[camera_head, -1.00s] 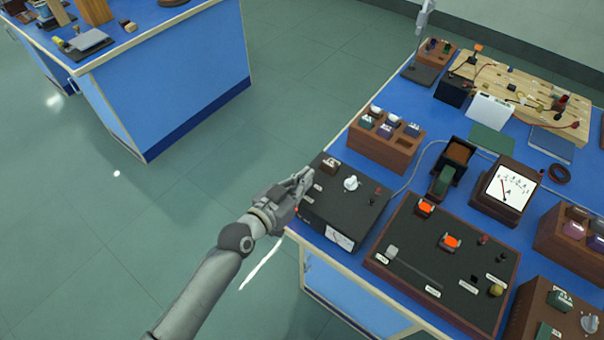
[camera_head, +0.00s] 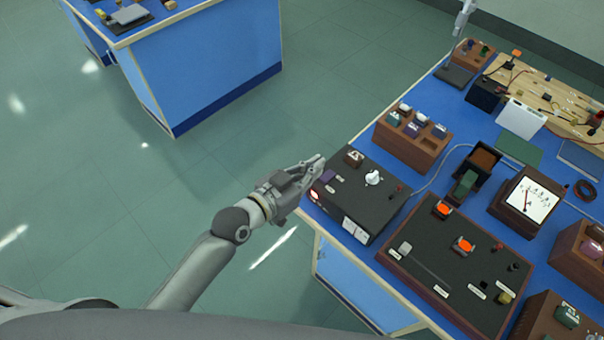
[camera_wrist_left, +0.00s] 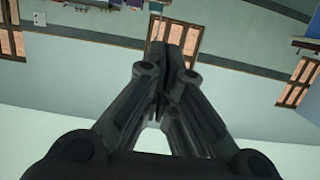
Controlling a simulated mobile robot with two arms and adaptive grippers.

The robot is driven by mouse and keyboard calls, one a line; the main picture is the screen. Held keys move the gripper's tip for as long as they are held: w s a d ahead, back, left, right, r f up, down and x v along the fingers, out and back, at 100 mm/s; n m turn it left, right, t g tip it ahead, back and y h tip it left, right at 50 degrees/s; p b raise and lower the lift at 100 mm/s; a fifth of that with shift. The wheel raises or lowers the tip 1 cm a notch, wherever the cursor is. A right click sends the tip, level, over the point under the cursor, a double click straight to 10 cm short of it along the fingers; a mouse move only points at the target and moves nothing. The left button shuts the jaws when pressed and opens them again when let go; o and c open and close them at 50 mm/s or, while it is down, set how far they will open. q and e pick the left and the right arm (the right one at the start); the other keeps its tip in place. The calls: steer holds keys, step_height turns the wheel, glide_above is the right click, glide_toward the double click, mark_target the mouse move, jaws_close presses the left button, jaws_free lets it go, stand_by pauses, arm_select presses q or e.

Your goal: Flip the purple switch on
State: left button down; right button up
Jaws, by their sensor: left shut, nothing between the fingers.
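The purple switch (camera_head: 328,176) is a small purple rocker on the black top of a control box (camera_head: 352,200) at the near left corner of the right bench. A lamp (camera_head: 314,195) at the box's left front edge shows a bright red-white glow. My left gripper (camera_head: 319,161) is shut and empty, its tips beside the box's left edge, close to the switch; I cannot tell whether they touch. In the left wrist view the closed fingers (camera_wrist_left: 173,62) point at far walls and windows; the switch is not seen there. My right gripper is not in view.
The box also carries a brown switch (camera_head: 353,158) and a white knob (camera_head: 373,178). A brown sample rack (camera_head: 408,151) stands behind it, and a wide black panel (camera_head: 440,260) with orange switches stands to the right. Open floor lies left of the bench.

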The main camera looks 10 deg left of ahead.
arm_select(q)
steer(key=shift+r+v, duration=0.2)
steer(key=shift+v, duration=0.75)
steer(key=shift+r+v, duration=0.15)
steer(key=shift+v, duration=0.8)
steer(key=shift+d, duration=0.1)
